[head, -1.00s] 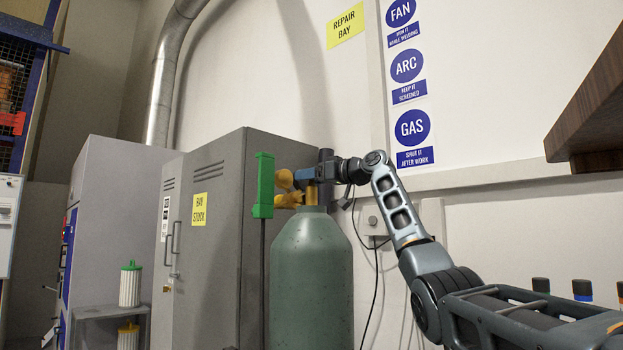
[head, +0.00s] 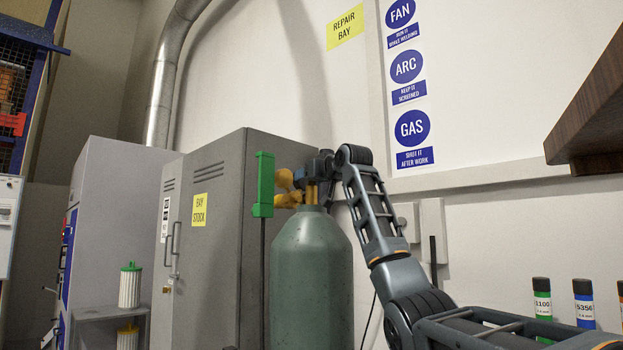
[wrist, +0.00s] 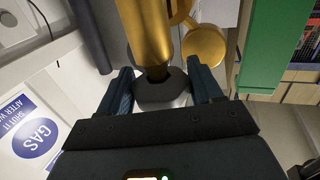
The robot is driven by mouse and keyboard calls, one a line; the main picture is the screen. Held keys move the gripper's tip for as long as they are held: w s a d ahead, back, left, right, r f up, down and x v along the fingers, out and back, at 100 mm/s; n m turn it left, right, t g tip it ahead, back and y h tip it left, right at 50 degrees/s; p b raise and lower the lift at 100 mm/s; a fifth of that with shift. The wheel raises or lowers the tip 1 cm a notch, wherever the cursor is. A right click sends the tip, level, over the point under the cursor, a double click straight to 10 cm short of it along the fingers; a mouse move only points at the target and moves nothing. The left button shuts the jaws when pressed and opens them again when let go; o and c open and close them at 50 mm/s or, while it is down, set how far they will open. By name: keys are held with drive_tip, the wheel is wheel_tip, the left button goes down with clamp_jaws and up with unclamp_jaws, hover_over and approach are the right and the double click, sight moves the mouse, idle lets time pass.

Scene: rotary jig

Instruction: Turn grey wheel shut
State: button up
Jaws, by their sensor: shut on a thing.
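The grey wheel (wrist: 163,94) shows in the wrist view as a dark grey knob on the end of the brass valve (wrist: 146,35). My gripper (wrist: 161,80) has one blue finger on each side of the wheel and is shut on it. In the head view my gripper (head: 318,168) is at the top of the green gas cylinder (head: 311,275), at the brass valve (head: 310,194). The wheel is hidden there behind my gripper and wrist. How far the wheel is turned cannot be told.
A yellow-brass fitting (head: 287,198) sticks out left of the valve, close to a green upright bar (head: 264,185). A grey cabinet (head: 225,240) stands behind to the left. A wall with signs is behind my arm. A dark wooden shelf (head: 600,110) juts in at upper right.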

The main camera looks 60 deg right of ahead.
drive_tip(key=shift+m+g+h+p, duration=0.7)
drive_tip(key=shift+m+g+h, duration=1.2)
drive_tip(key=shift+h, duration=0.3)
drive_tip(key=shift+g, duration=0.3)
drive_tip(key=o, duration=1)
drive_tip(key=shift+c, duration=0.2)
drive_tip(key=b+v, duration=0.1)
drive_tip(key=v, duration=0.7)
drive_tip(key=shift+f+b, duration=0.15)
drive_tip(key=shift+b, duration=0.25)
drive_tip(key=shift+w, duration=0.1)
